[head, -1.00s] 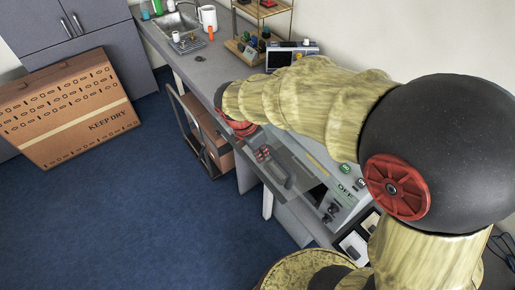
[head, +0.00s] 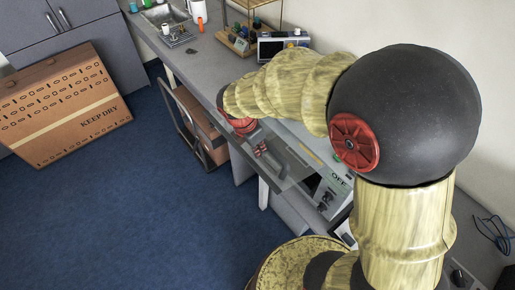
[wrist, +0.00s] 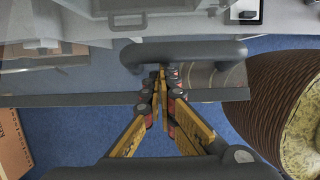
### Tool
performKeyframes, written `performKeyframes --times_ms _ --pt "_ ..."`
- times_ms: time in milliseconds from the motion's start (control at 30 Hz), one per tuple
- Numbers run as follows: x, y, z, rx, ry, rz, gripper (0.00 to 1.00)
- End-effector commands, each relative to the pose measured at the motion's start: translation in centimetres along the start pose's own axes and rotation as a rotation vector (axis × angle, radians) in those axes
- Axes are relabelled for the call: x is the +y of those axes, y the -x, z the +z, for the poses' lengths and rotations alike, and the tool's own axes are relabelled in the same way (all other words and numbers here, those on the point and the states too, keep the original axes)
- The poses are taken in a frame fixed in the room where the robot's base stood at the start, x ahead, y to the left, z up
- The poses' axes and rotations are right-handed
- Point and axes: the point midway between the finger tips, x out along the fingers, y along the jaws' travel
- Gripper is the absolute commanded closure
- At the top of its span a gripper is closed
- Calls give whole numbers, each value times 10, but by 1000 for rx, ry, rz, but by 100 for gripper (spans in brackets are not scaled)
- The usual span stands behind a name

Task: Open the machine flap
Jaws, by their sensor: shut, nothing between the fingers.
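The machine (head: 331,192) with an OFF label stands at the near part of the bench, partly hidden by my arm. Its flap is a see-through panel (head: 290,175) with a dark bar handle (head: 272,163). In the wrist view the handle (wrist: 205,51) runs across the upper middle, and the flap's dark edge (wrist: 80,99) crosses below it. My gripper (head: 262,150) is at the handle. In the wrist view its fingers (wrist: 162,72) are together and empty, with the tips overlapping the handle's lower side. I cannot tell whether they touch it, nor how far the flap stands open.
A cart with a brown box (head: 203,128) stands under the bench at left. A large KEEP DRY carton (head: 65,105) is on the floor by the cabinets. A small device (head: 283,46) and a wooden rack stand further along the bench. The blue floor in front is clear.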

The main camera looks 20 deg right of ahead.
Motion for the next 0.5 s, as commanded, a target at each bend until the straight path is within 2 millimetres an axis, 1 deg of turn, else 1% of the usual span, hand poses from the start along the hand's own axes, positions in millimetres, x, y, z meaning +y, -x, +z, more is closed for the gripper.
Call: performKeyframes --times_ms 33,500 --pt "0 3 2 3 -1 0 100" --pt "1 12 13 49 -3 1 100"
